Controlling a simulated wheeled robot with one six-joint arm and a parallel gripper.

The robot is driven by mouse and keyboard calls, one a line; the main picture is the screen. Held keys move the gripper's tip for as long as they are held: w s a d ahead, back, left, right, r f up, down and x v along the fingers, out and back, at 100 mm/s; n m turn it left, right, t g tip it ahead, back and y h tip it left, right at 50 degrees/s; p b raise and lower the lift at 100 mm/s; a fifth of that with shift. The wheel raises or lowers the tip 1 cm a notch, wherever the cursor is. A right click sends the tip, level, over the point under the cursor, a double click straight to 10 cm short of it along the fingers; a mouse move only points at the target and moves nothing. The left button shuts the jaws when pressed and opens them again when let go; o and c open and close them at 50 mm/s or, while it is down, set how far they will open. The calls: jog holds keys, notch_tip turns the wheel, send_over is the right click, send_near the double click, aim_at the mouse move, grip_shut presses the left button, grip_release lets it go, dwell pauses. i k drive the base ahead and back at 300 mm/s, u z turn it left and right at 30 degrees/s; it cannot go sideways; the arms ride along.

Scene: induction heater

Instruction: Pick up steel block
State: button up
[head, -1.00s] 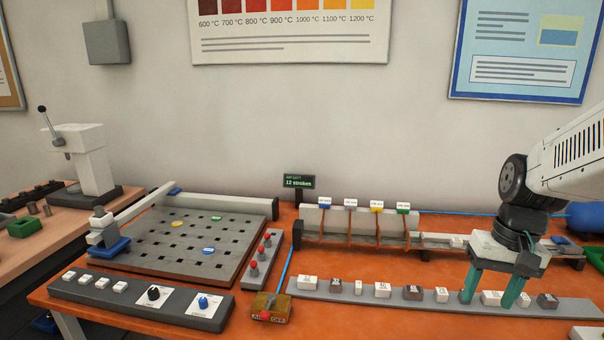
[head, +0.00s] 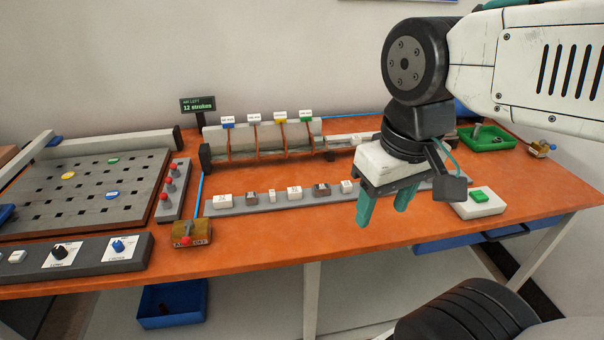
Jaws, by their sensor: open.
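My gripper (head: 384,211) has two teal fingers pointing down, apart, with nothing visible between them. It hangs in front of the right part of a grey strip (head: 238,207) on the orange bench. Several small labelled blocks stand in a row on this strip, including a pale block (head: 222,201), a dark block (head: 252,198), another pale block (head: 294,193) and another dark block (head: 321,190). The labels are too small to read, so I cannot tell which one is the steel block.
Behind the strip is a channel with colored tags (head: 267,140). A white box with a green button (head: 478,203) stands to the right of my gripper, and a green tray (head: 487,139) is farther back. A perforated plate (head: 85,190) and red-knobbed levers (head: 173,190) are at left.

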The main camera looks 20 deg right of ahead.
aim_at(321, 190)
jog(key=k, duration=1.2)
jog(key=z, duration=0.9)
jog(key=i, duration=1.6)
jog(key=u, duration=0.8)
